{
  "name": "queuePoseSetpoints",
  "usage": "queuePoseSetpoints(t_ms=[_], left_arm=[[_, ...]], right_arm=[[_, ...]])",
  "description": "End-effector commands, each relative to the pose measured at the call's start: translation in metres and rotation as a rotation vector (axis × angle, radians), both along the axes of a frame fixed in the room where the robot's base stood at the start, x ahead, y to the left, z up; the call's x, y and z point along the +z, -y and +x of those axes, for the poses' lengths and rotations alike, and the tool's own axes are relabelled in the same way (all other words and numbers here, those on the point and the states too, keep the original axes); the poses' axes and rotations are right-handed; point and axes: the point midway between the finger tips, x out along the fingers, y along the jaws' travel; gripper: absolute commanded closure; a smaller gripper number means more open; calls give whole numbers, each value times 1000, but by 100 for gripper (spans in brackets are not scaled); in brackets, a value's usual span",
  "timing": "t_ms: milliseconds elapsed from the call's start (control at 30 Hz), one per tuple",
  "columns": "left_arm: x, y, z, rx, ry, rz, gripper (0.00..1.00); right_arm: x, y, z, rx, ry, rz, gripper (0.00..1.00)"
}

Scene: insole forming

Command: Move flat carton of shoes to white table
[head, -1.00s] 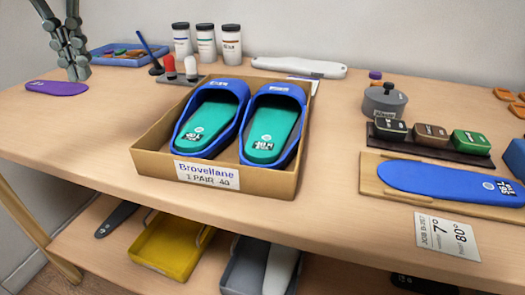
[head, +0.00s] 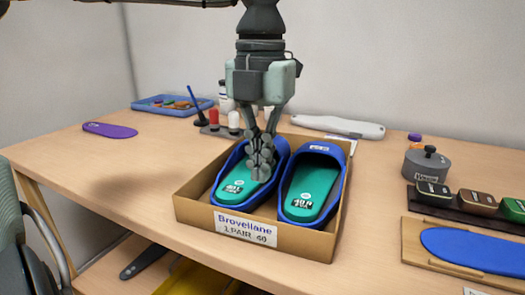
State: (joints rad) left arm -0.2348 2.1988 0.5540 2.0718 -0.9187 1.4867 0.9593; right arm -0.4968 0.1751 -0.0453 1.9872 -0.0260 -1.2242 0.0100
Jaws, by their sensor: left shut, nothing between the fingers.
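The flat carton (head: 288,237) stands on the wooden workbench in the head view, with a label reading Brovellane, 1 pair, 40 on its front. Two blue shoes with green insoles lie in it, the left shoe (head: 232,188) and the right shoe (head: 311,190). My left gripper (head: 261,172) points down over the left shoe, its fingers together with nothing between them. It hides part of that shoe; I cannot tell whether it touches it. My right gripper is not in view. No white table shows.
A purple insole (head: 109,130) and a blue tray (head: 172,103) lie at the back left of the wooden workbench (head: 120,180). A grey pot (head: 427,163), dark rack (head: 468,208) and board with a blue insole (head: 470,250) are to the right. The bench left of the carton is clear.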

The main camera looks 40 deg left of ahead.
Motion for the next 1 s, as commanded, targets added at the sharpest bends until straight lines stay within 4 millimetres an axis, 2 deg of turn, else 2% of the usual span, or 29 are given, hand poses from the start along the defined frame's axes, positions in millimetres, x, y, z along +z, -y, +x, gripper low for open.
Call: queuePoseSetpoints(t_ms=[100,300,400,600,1000], left_arm=[[-28,0,-1,-1,-6,-2,100],[-66,1,-3,-2,-3,-4,100],[-61,5,-20,-2,2,-5,100],[-62,9,-37,1,1,-2,100],[-62,9,-39,3,1,-2,100]], right_arm=[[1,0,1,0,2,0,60],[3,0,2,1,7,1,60],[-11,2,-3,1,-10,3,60],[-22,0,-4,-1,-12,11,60],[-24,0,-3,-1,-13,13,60]])
